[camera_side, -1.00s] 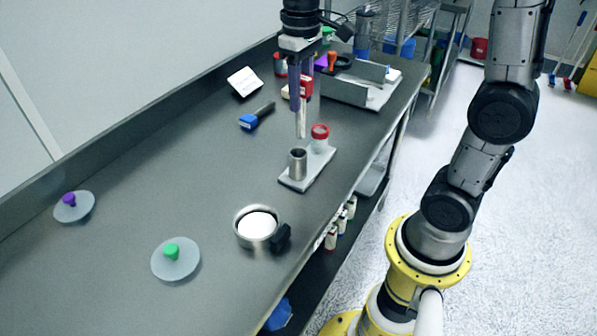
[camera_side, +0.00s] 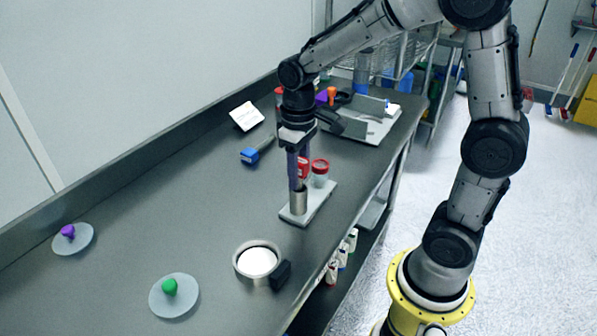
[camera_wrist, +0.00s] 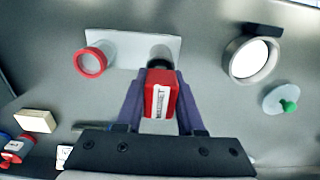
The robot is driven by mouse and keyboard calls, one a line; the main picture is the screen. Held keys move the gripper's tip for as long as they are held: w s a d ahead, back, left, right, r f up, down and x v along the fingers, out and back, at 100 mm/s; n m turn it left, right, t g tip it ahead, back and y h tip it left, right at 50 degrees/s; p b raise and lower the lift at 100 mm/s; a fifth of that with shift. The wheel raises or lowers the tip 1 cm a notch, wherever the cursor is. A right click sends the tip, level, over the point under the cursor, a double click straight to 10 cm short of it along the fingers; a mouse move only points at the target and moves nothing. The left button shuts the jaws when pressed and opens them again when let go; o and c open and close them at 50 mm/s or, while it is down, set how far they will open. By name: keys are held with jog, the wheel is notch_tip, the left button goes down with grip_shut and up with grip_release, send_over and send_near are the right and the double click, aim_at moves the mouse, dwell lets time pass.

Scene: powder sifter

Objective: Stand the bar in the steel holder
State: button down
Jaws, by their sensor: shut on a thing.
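My gripper (camera_side: 297,178) is shut on the red, labelled head of the bar (camera_wrist: 161,92), which sits between the purple fingers in the wrist view. In the side view a red part of the bar (camera_side: 304,168) shows beside the fingers. The steel holder (camera_side: 298,203) is an upright cup on a pale plate (camera_side: 318,210). The gripper is directly above it, fingertips close to its rim. The bar's metal shaft is no longer visible below the fingers; it appears to be inside the holder, though how deep is hidden. In the wrist view the holder (camera_wrist: 160,54) is partly covered by the bar's head.
A clear jar with a red rim (camera_side: 320,172) stands on the same plate, close to the gripper. A round sieve pan (camera_side: 256,261) is in front. A blue-headed tool (camera_side: 250,156) and a white card (camera_side: 246,116) lie behind. The table's left middle is clear.

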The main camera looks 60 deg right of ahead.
jog(key=shift+f, duration=0.15)
jog(key=c, duration=0.5)
grip_release()
notch_tip(320, 180, up, 11)
jog(key=shift+r, duration=0.65)
jog(key=shift+s+a+f+t, duration=0.45)
jog(key=shift+s+t, duration=0.5)
jog(key=shift+s, duration=1.65)
jog(key=shift+s+a+f+t, duration=0.2)
jog(key=shift+s+f+t, duration=0.55)
jog(key=shift+s, duration=1.85)
jog(key=shift+s+a+f+t, duration=0.4)
jog(key=shift+s+t, duration=0.7)
jog(key=shift+s, duration=1.5)
